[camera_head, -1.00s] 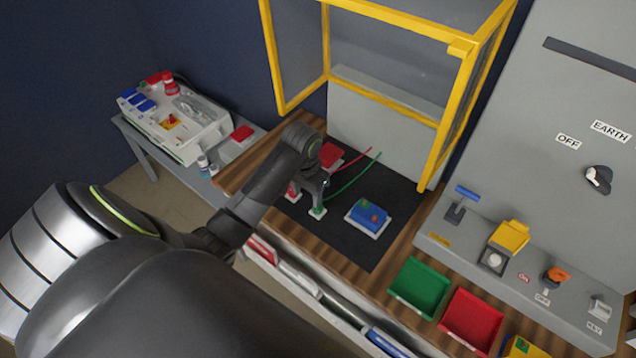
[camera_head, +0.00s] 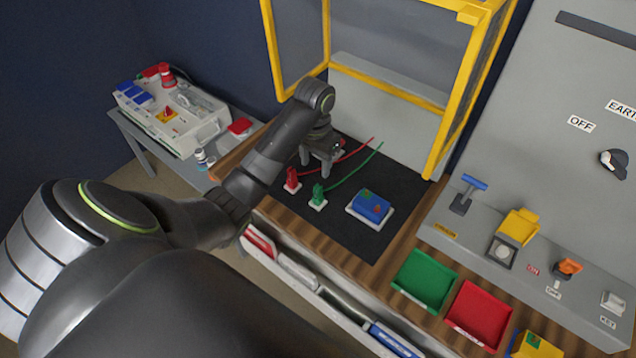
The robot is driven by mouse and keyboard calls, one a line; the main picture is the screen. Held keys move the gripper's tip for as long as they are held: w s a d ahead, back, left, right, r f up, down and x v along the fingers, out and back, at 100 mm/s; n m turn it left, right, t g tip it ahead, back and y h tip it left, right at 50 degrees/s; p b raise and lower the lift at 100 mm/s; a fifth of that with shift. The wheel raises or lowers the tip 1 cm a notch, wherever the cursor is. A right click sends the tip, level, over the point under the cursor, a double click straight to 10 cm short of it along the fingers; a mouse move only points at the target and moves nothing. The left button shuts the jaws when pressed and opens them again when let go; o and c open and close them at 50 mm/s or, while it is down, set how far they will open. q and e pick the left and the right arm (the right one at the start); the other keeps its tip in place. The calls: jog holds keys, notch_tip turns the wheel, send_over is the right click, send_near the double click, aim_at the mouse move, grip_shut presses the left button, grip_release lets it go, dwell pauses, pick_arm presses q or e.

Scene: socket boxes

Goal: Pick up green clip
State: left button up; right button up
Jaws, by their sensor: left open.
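The green clip (camera_head: 318,194) stands on a small white base on the black mat, with a green wire running from it up to the right. The red clip (camera_head: 292,179) stands just left of it, with a red wire. My left gripper (camera_head: 322,166) is open above the mat, behind and above the green clip in the picture. It appears apart from both clips, with nothing seen between its fingers. My right gripper is not in view.
A blue box (camera_head: 371,206) sits on the mat to the right. Green (camera_head: 425,281) and red (camera_head: 478,316) trays lie at the front right. A yellow-framed guard (camera_head: 452,120) rises behind. A switch panel (camera_head: 490,225) stands at right.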

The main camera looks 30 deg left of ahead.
aim_at(318, 186)
pick_arm(q)
notch_tip(318, 186, down, 6)
jog(key=b, duration=0.5)
jog(key=shift+f, duration=0.25)
jog(key=shift+d+f, duration=0.1)
jog(key=shift+f, duration=0.35)
jog(key=f, duration=0.4)
jog(key=shift+w+d+f+p, duration=0.1)
jog(key=shift+w+f+p, duration=0.1)
jog(key=shift+p, duration=0.2)
jog(key=shift+r, duration=0.1)
jog(key=c, duration=1)
